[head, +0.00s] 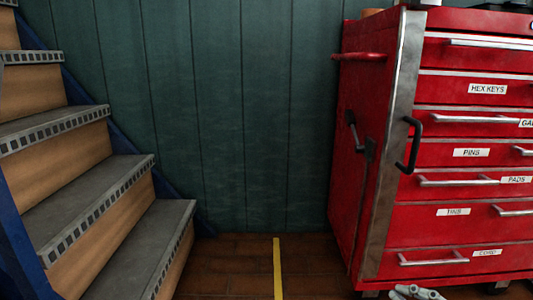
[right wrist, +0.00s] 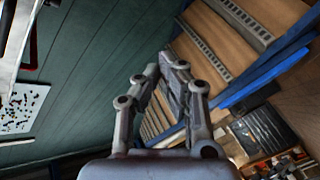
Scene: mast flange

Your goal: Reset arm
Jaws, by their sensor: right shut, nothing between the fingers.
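My right gripper (head: 414,292) shows at the bottom edge of the head view, in front of the foot of the red tool cabinet. Only a small grey part of it is visible there. In the right wrist view the same gripper (right wrist: 172,66) is seen from behind, its fingers together at the tips with nothing held between them. It touches nothing that I can see. My left gripper is not in either view.
A red tool cabinet (head: 352,170) with labelled drawers stands at the right. Stairs (head: 108,212) with grey treads rise at the left. A green panelled wall (head: 225,110) is behind. A yellow line (head: 278,270) runs along the clear brown floor (head: 230,265) between them.

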